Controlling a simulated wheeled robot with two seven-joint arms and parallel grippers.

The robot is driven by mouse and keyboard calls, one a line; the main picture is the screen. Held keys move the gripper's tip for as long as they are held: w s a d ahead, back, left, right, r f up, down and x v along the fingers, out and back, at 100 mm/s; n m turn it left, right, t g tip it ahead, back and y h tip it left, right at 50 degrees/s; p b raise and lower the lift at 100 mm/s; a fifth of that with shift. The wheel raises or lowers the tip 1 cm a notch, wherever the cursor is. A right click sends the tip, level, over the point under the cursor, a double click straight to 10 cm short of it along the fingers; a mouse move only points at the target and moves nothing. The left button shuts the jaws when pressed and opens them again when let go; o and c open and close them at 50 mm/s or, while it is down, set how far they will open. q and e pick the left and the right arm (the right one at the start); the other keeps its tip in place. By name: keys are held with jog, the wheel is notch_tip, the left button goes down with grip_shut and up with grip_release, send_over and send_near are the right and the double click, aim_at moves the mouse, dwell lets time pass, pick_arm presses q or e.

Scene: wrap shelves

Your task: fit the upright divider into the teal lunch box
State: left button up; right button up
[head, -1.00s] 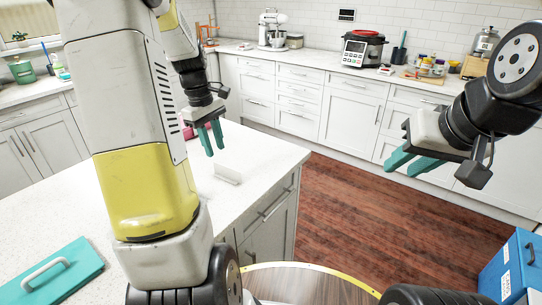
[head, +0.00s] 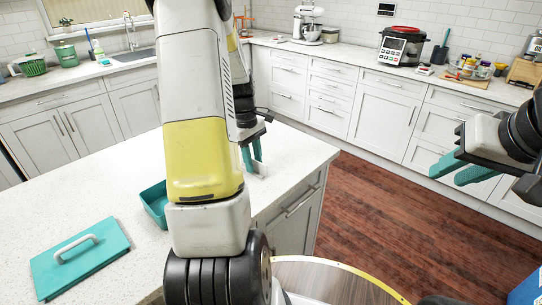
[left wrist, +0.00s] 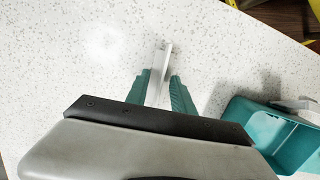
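The white upright divider (head: 262,169) stands on the counter near its right edge. My left gripper (head: 252,158) is down over it; in the left wrist view the divider (left wrist: 164,58) lies between the two teal fingers (left wrist: 160,90), which look open with small gaps beside it. The teal lunch box (head: 152,201) is on the counter, partly hidden behind my left arm in the head view. In the left wrist view the box (left wrist: 238,111) is open at the right, with a pale piece at its rim. My right gripper (head: 462,170) is open and empty over the floor.
A teal lid (head: 105,242) with a white handle lies flat at the counter's front left. The speckled counter (head: 95,205) is clear between lid and far edge. A blue container (head: 527,290) shows at the lower right. Back-counter appliances are far away.

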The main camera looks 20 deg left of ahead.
pick_arm(q)
jog(key=shift+f, duration=0.25)
dwell(0.5)
grip_shut()
